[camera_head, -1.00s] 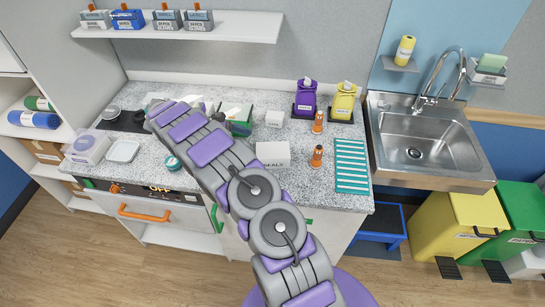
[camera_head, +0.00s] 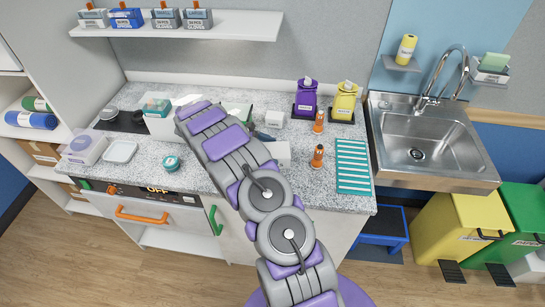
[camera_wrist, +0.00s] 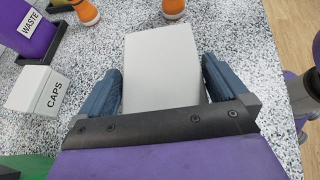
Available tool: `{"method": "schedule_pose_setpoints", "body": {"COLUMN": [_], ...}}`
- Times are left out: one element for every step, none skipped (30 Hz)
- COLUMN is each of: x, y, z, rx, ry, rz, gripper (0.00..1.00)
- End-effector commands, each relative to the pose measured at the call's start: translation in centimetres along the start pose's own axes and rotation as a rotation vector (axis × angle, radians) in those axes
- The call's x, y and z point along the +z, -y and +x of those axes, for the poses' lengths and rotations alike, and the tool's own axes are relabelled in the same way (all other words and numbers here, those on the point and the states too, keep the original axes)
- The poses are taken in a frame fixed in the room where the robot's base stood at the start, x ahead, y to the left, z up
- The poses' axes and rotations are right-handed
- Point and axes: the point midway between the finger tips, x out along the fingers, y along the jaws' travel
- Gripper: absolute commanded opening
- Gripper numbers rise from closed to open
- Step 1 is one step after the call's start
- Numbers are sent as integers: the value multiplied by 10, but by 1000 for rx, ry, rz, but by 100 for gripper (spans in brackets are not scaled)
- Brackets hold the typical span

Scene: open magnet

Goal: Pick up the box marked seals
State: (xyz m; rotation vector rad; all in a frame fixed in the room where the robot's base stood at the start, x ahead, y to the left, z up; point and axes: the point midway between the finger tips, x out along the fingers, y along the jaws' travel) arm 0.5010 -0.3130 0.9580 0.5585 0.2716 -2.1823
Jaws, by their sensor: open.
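The white seals box (camera_head: 284,152) sits on the speckled counter, left of the orange bottles, and my arm hides much of it in the head view. Its lettering is not visible now. In the wrist view the white box (camera_wrist: 162,68) lies between the two blue fingers of my gripper (camera_wrist: 160,66). The fingers are open, one on each side of the box, with a narrow gap showing on the right. Whether the left finger touches it, I cannot tell. My gripper is mostly hidden behind my arm in the head view.
A smaller white box marked CAPS (camera_wrist: 33,90) stands left of my gripper in the wrist view. A purple waste container (camera_head: 306,98) and a yellow one (camera_head: 343,101) stand behind.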

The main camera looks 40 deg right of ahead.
Motion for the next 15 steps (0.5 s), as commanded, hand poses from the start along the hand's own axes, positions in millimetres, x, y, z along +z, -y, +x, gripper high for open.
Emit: {"method": "schedule_pose_setpoints", "body": {"x": [0, 0, 0, 0, 0, 0, 0, 0, 0, 0, 0, 0, 0, 0, 0], "y": [0, 0, 0, 0, 0, 0, 0, 0, 0, 0, 0, 0, 0, 0, 0], "z": [0, -1, -1, -1, -1, -1, -1, -1, -1, -1, -1, -1, -1, -1, -1], "rx": [1, 0, 0, 0, 0, 0, 0, 0, 0, 0, 0, 0, 0, 0, 0], "ry": [0, 0, 0, 0, 0, 0, 0, 0, 1, 1, 1, 1, 1, 1, 1], "rz": [0, 0, 0, 0, 0, 0, 0, 0, 0, 0, 0, 0, 0, 0, 0], "gripper": [100, 100, 100, 98, 95, 91, 88, 86, 82, 79, 76, 72, 69, 66, 63]}}
